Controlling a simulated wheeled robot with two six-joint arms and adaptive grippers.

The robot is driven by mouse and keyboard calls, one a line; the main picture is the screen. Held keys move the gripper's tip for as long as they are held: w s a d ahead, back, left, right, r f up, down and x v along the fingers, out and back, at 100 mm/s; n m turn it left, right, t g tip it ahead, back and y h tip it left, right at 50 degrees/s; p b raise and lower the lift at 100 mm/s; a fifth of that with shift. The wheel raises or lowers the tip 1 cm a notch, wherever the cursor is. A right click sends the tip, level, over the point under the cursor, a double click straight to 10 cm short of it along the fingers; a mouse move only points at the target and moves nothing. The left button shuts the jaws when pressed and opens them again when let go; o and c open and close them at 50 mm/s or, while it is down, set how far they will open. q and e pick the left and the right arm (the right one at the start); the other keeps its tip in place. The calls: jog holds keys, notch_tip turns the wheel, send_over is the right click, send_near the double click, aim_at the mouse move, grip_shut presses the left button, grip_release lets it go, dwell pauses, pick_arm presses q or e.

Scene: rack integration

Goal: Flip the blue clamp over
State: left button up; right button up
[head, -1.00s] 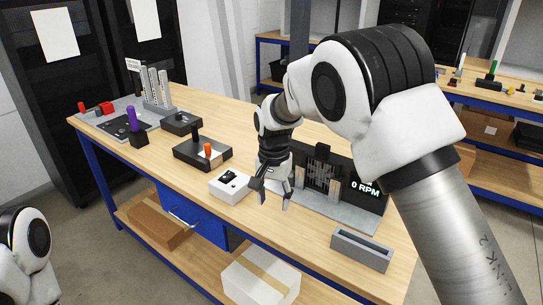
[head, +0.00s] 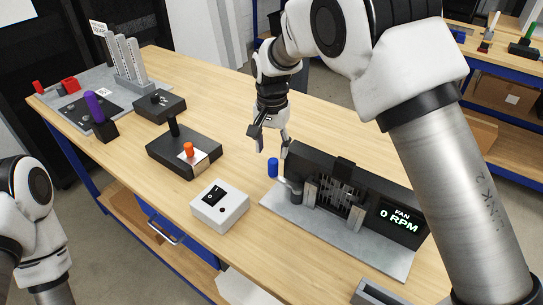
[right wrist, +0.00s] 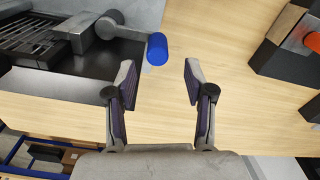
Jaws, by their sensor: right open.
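The blue clamp handle (head: 273,168) sticks out at the left end of the black fan unit (head: 318,178), on a grey lever. In the right wrist view the blue handle (right wrist: 157,49) lies just beyond the fingertips, in front of the gap and nearer the left finger. My right gripper (head: 271,149) is open and empty, pointing down behind and above the handle; it also shows in the right wrist view (right wrist: 158,78). It appears apart from the handle. My left arm shows at the lower left edge, but its gripper is out of view.
The fan display (head: 402,219) reads 0 RPM. A grey tray (head: 375,292) is at the front right. Bare tabletop lies behind the fan unit.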

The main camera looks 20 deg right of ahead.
aim_at(273, 162)
notch_tip(273, 162, down, 7)
jog(key=shift+d+f+p, duration=0.15)
jog(key=shift+p, duration=0.5)
jog(key=shift+s+r, duration=0.2)
jog(key=shift+s, duration=0.05)
jog(key=shift+c, duration=0.3)
grip_shut()
